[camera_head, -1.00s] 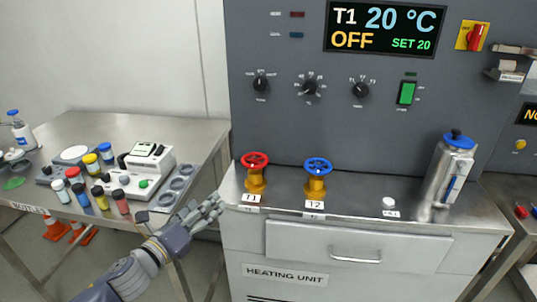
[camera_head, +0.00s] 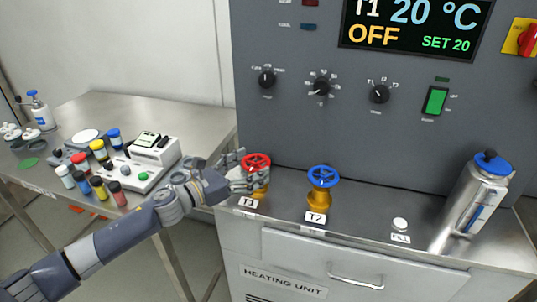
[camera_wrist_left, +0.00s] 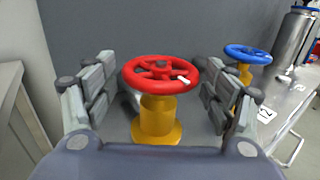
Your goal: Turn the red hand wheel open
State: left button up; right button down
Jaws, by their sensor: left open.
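The red hand wheel (camera_head: 257,160) sits on a yellow valve body above the label T1, at the left end of the heating unit's steel top. In the left wrist view the red wheel (camera_wrist_left: 161,74) is centred, with a small white mark on its rim at the right. My left gripper (camera_head: 246,170) is at the wheel, its fingers partly covering the wheel's left side and the valve body. In the left wrist view its open fingers (camera_wrist_left: 160,98) stand on either side of the wheel, with a gap visible on both sides. My right gripper is not in view.
A blue hand wheel (camera_head: 323,176) on a yellow valve, labelled T2, stands close to the right. A steel flask (camera_head: 478,195) stands further right. The grey control panel (camera_head: 300,125) rises behind. A side table with jars (camera_head: 100,150) is at left.

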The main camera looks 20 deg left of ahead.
aim_at(268, 158)
pick_arm(q)
jog(key=x, duration=0.3)
jog(key=shift+w+d+r+p, duration=0.15)
jog(key=shift+w+d+p, duration=0.05)
jog(key=shift+p, duration=0.15)
jog(key=shift+x, duration=1.25)
jog(key=c, duration=0.8)
jog(key=shift+c, duration=0.5)
jog(key=shift+n+y+p, duration=0.3)
jog(key=shift+y+p, duration=0.05)
jog(key=shift+y, duration=0.05)
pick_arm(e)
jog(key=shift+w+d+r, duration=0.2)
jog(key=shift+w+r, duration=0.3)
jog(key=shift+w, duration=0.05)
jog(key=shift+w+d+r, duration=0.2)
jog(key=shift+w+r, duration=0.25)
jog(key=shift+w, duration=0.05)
